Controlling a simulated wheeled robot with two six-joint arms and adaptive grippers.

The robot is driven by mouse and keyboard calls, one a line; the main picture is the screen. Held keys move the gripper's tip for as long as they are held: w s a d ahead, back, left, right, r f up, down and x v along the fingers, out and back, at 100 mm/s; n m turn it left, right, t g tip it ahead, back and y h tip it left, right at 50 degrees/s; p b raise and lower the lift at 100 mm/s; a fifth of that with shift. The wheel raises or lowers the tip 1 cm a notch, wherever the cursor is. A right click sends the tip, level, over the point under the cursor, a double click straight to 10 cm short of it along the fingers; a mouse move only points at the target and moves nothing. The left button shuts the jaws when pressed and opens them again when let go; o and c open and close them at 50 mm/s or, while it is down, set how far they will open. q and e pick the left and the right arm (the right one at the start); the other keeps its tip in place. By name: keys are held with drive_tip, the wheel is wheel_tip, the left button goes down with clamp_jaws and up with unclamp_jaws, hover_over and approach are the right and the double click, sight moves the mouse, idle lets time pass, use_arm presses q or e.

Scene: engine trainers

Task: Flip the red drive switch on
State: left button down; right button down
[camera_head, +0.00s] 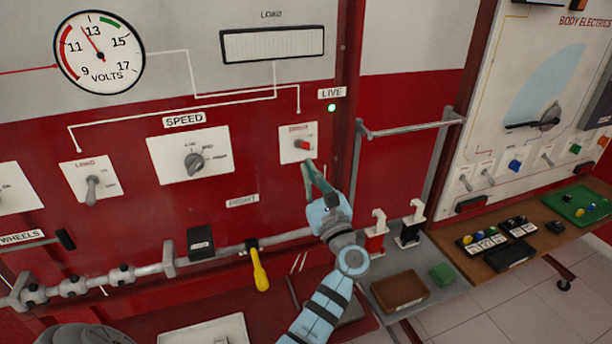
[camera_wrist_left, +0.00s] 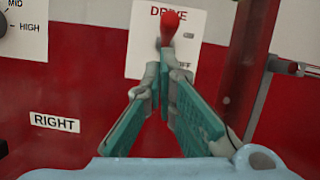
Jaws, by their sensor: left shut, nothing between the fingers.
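The red drive switch (camera_head: 302,144) sits on a small white plate on the red panel, below the LIVE label. In the left wrist view its red-tipped lever (camera_wrist_left: 172,22) stands just above my fingertips, under the word DRIVE. A second label on the plate is partly hidden by a finger. My left gripper (camera_head: 308,165) is shut and empty, its green fingers pointing up at the switch from below. Its fingertips (camera_wrist_left: 162,72) overlap the lower part of the plate in the wrist view; I cannot tell if they touch the lever. My right gripper is not in view.
A green lamp (camera_head: 332,108) glows beside LIVE. The SPEED knob (camera_head: 194,162) and LOAD switch (camera_head: 92,190) are to the left. A grey rail (camera_head: 410,128) and post stand right of the switch. A yellow-handled lever (camera_head: 260,270) hangs on the pipe below.

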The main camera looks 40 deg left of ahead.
use_arm(q)
wheel_tip(320, 180, up, 10)
drive_tip(key=shift+d+m, duration=0.2)
drive_tip(key=shift+m, duration=0.1)
idle(0.6)
